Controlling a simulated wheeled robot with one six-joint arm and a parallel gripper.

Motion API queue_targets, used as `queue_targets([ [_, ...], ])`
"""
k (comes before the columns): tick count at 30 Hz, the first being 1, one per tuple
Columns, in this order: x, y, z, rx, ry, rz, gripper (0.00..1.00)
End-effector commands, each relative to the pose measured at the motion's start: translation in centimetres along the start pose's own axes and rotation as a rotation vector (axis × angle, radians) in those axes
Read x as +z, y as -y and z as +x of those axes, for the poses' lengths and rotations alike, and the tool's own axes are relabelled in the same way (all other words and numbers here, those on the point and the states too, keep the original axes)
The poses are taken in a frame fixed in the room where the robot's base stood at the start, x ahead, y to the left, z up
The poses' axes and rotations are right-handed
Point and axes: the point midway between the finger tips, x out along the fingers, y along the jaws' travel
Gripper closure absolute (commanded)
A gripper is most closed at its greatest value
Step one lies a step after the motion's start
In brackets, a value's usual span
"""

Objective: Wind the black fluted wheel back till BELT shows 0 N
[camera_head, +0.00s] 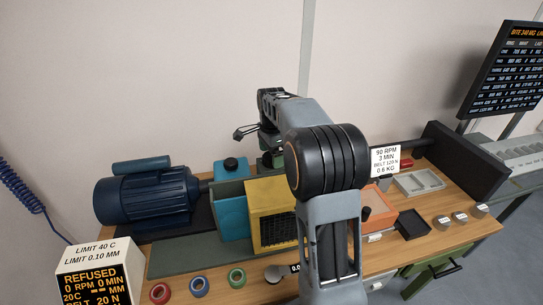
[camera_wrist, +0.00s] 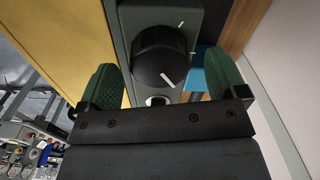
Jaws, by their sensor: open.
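The black fluted wheel (camera_wrist: 160,55) is in the wrist view, a round black knob on a dark grey housing (camera_wrist: 128,20). A white line shows on its face and short white marks on the housing around it. My gripper (camera_wrist: 162,68) is open, with its green-padded fingers at the left and right of the wheel; I see gaps on both sides. In the head view my arm hides the wheel. The black display (camera_head: 92,287) at the lower left reads REFUSED, 0 RPM, 0 MIN, 20 C and BELT 20 N.
A blue motor (camera_head: 147,196) stands at the left of the bench, beside a blue block (camera_head: 231,213) and a yellow housing (camera_head: 271,190). Colored rings (camera_head: 237,278) lie at the front edge. Trays (camera_head: 419,182) and small weights (camera_head: 460,217) sit at the right.

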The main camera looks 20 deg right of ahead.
Motion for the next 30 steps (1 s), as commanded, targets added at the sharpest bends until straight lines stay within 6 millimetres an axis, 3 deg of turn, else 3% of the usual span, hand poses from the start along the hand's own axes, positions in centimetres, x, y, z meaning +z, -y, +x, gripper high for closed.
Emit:
queue_targets([
  [6, 0.01, -0.03, 1.18, 0.000, 0.000, 0.000, 0.09],
  [15, 0.01, -0.02, 1.33, 0.000, 0.000, 0.000, 0.09],
  [30, 0.00, -0.02, 1.31, 0.000, 0.000, 0.000, 0.56],
])
